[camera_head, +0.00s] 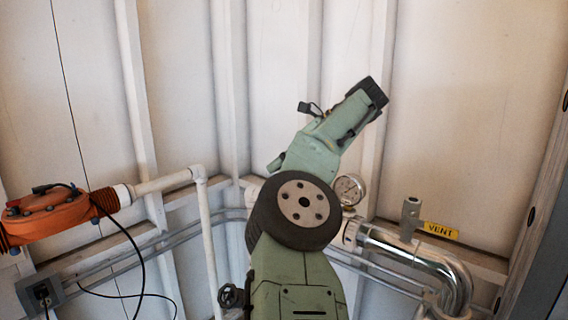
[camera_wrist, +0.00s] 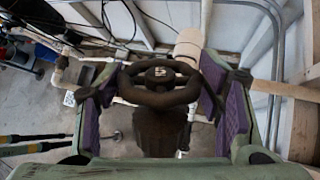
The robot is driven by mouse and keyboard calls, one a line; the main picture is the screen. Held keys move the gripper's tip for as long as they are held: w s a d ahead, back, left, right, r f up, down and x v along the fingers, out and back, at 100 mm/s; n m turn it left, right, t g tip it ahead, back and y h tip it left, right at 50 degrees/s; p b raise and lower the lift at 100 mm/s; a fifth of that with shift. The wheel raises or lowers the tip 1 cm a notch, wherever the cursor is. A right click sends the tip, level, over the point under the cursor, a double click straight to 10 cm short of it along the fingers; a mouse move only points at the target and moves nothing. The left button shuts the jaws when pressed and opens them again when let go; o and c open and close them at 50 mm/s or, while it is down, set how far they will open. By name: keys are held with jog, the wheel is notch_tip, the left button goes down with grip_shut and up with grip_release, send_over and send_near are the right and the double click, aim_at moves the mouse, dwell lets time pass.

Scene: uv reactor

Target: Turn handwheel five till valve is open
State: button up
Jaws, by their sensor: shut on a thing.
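Handwheel five (camera_wrist: 160,95) is a dark round wheel with a "5" on its hub, in the middle of the wrist view. My gripper (camera_wrist: 162,76) has its two purple-padded fingers on the left and right sides of this wheel, shut on its rim. The dark body below the wheel partly shows between the fingers. In the head view my green arm fills the middle, and the gripper's grip on the wheel cannot be seen there. A small dark handwheel (camera_head: 232,296) shows low beside my arm; its number cannot be read.
An orange unit (camera_head: 52,215) with a white pipe is at the left. A pressure gauge (camera_head: 350,190), a shiny curved pipe (camera_head: 415,258) and a yellow VENT label (camera_head: 440,231) are right of my arm. White pipes and cables (camera_wrist: 110,22) surround the wheel.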

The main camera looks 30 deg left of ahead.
jog(key=shift+f+g, duration=0.25)
jog(key=shift+g, duration=0.05)
dwell(0.4)
jog(key=o, duration=1.1)
jog(key=shift+r, duration=0.15)
jog(key=shift+w+d+r, duration=0.15)
jog(key=shift+d+r, duration=0.2)
jog(key=shift+d, duration=0.1)
jog(key=shift+w+d, duration=0.75)
jog(key=shift+d, duration=1.1)
jog(key=shift+w+d, duration=0.75)
jog(key=shift+d, duration=1.15)
jog(key=shift+w+d, duration=0.75)
jog(key=shift+d, duration=1.1)
